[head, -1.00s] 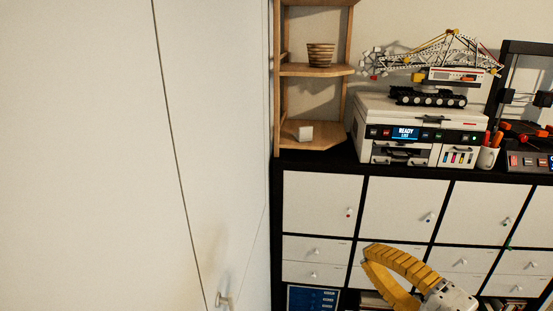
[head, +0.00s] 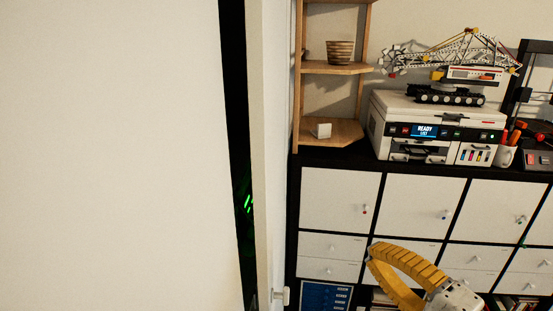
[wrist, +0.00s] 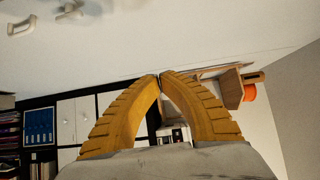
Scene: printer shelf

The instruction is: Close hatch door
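Two tall white panels stand at the left of the head view: a broad one (head: 110,150) and a narrow one (head: 275,130) with a small handle (head: 280,296). A dark gap with green lights separates them. I cannot tell which panel is the hatch door. In the wrist view, a white surface (wrist: 190,35) with pale handles (wrist: 20,26) fills the upper part. My gripper (head: 368,250) has yellow ribbed fingers, in front of the cabinet and right of the panels. In the wrist view its fingertips (wrist: 160,76) meet, with nothing between them.
A black-framed cabinet (head: 292,200) with white doors and drawers stands behind my gripper. On it are a printer (head: 425,125) carrying a crane model (head: 450,78), a pen cup (head: 504,155) and a wooden corner shelf (head: 330,68) with a striped pot (head: 340,52).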

